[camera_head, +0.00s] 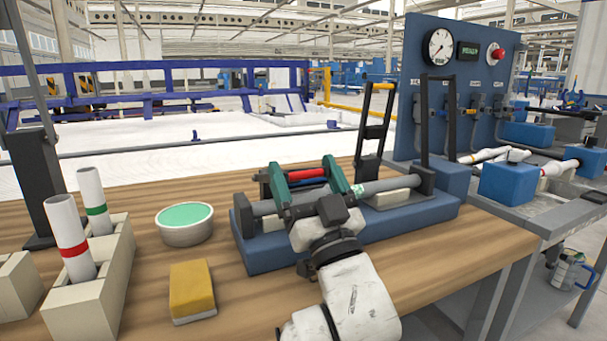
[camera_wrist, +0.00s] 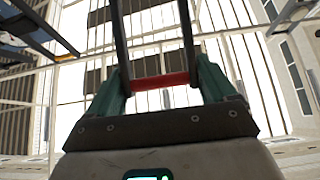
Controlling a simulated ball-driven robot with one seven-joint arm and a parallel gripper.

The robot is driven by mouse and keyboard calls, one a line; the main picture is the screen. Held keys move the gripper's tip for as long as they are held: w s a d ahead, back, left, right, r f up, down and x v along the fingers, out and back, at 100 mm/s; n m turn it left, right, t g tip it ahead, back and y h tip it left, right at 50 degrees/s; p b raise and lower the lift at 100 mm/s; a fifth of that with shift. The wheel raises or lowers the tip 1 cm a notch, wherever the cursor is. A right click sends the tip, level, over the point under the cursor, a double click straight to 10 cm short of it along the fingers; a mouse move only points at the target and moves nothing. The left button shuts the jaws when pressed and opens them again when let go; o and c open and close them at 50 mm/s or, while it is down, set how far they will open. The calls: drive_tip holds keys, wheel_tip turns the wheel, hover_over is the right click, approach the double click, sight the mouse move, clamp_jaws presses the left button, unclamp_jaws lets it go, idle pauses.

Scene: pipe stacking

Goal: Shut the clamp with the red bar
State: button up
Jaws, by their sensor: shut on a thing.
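The red bar (camera_head: 306,174) is low over the blue fixture (camera_head: 262,257), by the grey pipe (camera_head: 385,185). My gripper (camera_head: 308,173), with green fingers, is shut on the red bar, one finger at each end. In the wrist view, the red bar (camera_wrist: 160,81) spans between the green fingers of my gripper (camera_wrist: 161,82). Two dark clamp arms (camera_wrist: 187,40) run up from it there. My gripper and wrist hide much of this clamp and of the pipe's middle, so I cannot tell whether the clamp is fully closed.
Another clamp with a yellow bar (camera_head: 382,87) stands upright to the right, beside a tall black frame (camera_head: 422,110). A yellow sponge-like block (camera_head: 192,289), a round tin (camera_head: 185,225) and a beige holder (camera_head: 88,312) with two white tubes stand left. Bare wood lies in front.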

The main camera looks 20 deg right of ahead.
drive_tip(key=shift+s+f+b, duration=0.15)
drive_tip(key=shift+f+b, duration=0.2)
drive_tip(key=shift+f, duration=0.45)
drive_tip(key=o, duration=1.3)
drive_tip(key=shift+c, duration=0.2)
drive_tip(key=s, duration=1.3)
drive_tip(key=shift+f, duration=0.35)
drive_tip(key=shift+c, duration=0.4)
